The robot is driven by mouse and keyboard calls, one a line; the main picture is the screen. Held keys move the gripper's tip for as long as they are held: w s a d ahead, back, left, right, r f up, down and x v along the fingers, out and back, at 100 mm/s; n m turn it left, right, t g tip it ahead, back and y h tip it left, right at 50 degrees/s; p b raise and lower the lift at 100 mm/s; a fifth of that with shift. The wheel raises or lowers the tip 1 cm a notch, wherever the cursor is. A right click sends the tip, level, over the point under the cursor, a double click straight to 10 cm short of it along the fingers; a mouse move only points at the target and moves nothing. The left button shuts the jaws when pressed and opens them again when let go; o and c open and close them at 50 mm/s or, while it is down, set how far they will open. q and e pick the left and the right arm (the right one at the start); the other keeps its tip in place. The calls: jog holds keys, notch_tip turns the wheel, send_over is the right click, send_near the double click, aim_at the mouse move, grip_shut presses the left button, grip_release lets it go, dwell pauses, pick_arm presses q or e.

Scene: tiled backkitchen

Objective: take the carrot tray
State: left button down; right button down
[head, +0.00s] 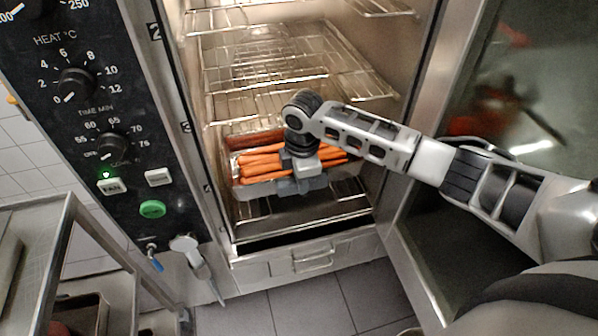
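The carrot tray (262,188) is a shallow metal tray inside the open oven, at the level of a low rack. Several orange carrots (262,169) lie in it side by side. My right arm reaches in from the right, and my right gripper (303,184) is at the front edge of the tray, over its middle. The gripper and wrist hide part of the carrots and rim. The fingertips are too small and covered to tell whether they are closed on the rim. My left gripper is not in view.
Empty wire racks (265,70) fill the oven above the tray. The oven door (480,130) stands open on the right, behind my arm. A control panel (100,100) is on the left. A metal trolley (60,260) stands at the lower left. The tiled floor (310,305) in front looks clear.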

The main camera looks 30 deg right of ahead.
jog(key=s+a, duration=0.3)
jog(key=s, duration=1.4)
jog(key=shift+s, duration=0.4)
jog(key=shift+a+r, duration=0.15)
jog(key=shift+a, duration=0.05)
